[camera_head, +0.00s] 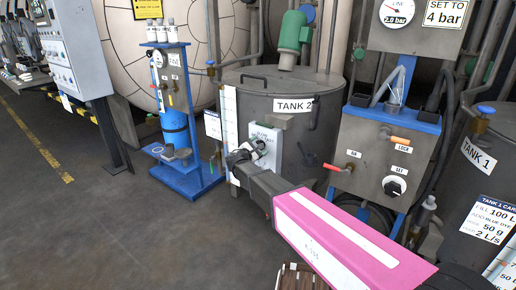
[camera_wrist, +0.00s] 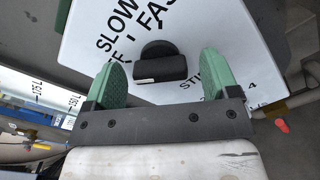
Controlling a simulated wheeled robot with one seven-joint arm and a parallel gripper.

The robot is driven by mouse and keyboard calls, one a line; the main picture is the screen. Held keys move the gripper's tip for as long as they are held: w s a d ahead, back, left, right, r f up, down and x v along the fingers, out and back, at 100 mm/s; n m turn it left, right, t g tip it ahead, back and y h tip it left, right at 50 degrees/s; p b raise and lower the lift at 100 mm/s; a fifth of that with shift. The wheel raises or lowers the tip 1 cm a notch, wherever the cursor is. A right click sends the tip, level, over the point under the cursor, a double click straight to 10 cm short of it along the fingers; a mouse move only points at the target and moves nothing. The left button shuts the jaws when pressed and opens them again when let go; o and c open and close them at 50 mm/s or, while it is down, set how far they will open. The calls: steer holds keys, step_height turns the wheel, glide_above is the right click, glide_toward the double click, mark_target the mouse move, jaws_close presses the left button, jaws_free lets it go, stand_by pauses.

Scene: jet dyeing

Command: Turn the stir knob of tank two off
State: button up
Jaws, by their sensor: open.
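Tank two (camera_head: 318,84) is a grey cylinder with a "TANK 2" label in the head view. A pale stir panel (camera_head: 277,143) is fixed to its front. In the wrist view the white panel (camera_wrist: 214,40) carries black lettering, partly covered, including "SLOW", "FAST" and "STI". The black stir knob (camera_wrist: 160,66) sits on it, with a pale mark along its bar. The bar lies roughly level in this view. My gripper (camera_wrist: 166,77) is open, its green fingers on either side of the knob and apart from it. In the head view my gripper (camera_head: 242,154) is at the panel's left side, partly hiding it.
A blue stand (camera_head: 196,182) with bottles is left of tank two. A grey control box (camera_head: 375,155) with red and orange handles and a black knob is right of it. Tank one (camera_head: 478,153) is at the right edge. Dark floor lies open at the left front.

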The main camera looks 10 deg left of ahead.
steer(key=v, duration=1)
steer(key=shift+s+a, duration=0.15)
steer(key=shift+s, duration=0.25)
